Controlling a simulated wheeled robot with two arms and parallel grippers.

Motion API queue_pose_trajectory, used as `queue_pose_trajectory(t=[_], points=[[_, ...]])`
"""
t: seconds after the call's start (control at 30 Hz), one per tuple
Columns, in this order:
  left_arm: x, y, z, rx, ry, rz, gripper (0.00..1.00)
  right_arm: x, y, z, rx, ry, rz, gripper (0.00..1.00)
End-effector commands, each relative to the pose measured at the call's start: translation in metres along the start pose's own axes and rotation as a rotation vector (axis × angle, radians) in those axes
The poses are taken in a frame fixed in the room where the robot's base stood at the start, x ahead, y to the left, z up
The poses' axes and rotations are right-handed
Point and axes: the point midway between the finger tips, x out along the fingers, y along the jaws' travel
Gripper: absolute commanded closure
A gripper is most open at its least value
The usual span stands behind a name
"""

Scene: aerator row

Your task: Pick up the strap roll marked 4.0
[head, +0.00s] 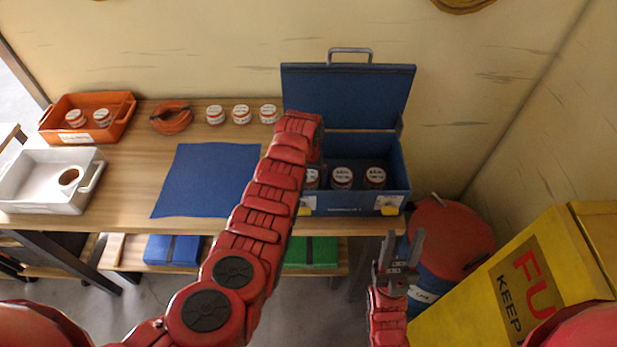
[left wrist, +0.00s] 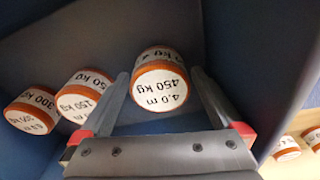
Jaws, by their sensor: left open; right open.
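The strap roll marked 4.0 m, 450 kg (left wrist: 160,85) is white with orange bands and stands in the blue box (head: 398,155). In the head view it appears to be the leftmost roll (head: 312,180) there, partly covered by my left arm. My left gripper (left wrist: 158,77) is open, its fingertips on either side of this roll; whether they touch it I cannot tell. In the head view its jaws are mostly hidden behind the arm. My right gripper (head: 403,246) is open and empty, below the table's front edge at the right.
Two more rolls, a middle one (head: 342,177) and a right one (head: 375,177), share the box, whose lid (head: 348,95) stands open. Three rolls (head: 242,114) stand on the table behind a blue mat (head: 205,180). An orange bin (head: 118,118) and white bin (head: 40,200) are left.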

Motion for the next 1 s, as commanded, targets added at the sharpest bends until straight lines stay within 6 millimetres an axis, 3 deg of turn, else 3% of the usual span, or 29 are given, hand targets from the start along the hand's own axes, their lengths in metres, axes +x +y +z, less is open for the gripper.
queue_pose_trajectory(t=[0.23,0.27,0.73,1.0], points=[[0.0007,0.0001,-0.0003,0.001,0.001,0.0,0.0,0.0,0.0,0.0,0.0,0.0,0.0,0.55],[0.0006,0.0001,-0.0004,0.001,0.002,0.0,0.04,0.0,0.0,0.0,0.0,0.0,0.0,0.55],[0.0002,0.0,-0.0007,0.0,0.003,0.0,0.88,0.0001,0.0,0.0,0.0,0.0,0.0,0.55],[-0.0005,0.0,-0.0012,0.0,0.003,0.0,0.89,-0.0003,0.0,0.0,0.0,0.0,0.0,0.55]])
